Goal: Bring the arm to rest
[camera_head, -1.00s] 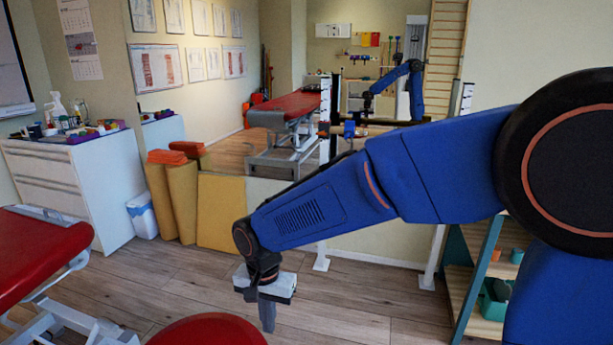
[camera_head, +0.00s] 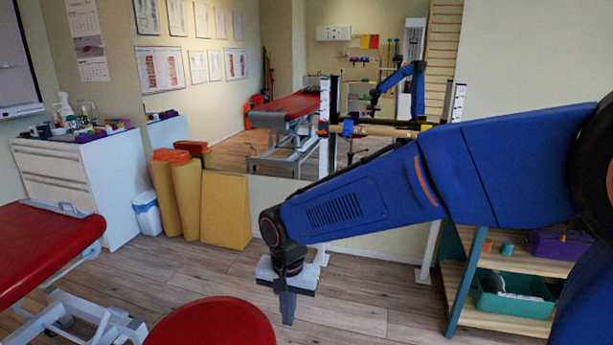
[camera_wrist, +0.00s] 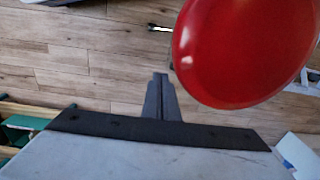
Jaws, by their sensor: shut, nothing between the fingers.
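My blue arm (camera_head: 345,205) reaches across the head view from the right edge, its forearm sloping down to the left. My gripper (camera_head: 287,310) hangs from its end and points down over the wooden floor. In the wrist view my gripper (camera_wrist: 160,80) shows its two fingers together, shut with nothing between them. The gripper is in the air, beside a round red stool seat (camera_head: 212,325). The red seat fills the upper right of the wrist view (camera_wrist: 240,50), and the fingertips appear close to its edge in that picture.
A red treatment table (camera_head: 45,250) stands at the left. A white cabinet (camera_head: 75,180) with bottles on top is behind it. Yellow mats (camera_head: 225,210) lean by the mirror. A wooden shelf with a teal bin (camera_head: 515,300) is at the right. Floor (camera_head: 385,300) is clear between.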

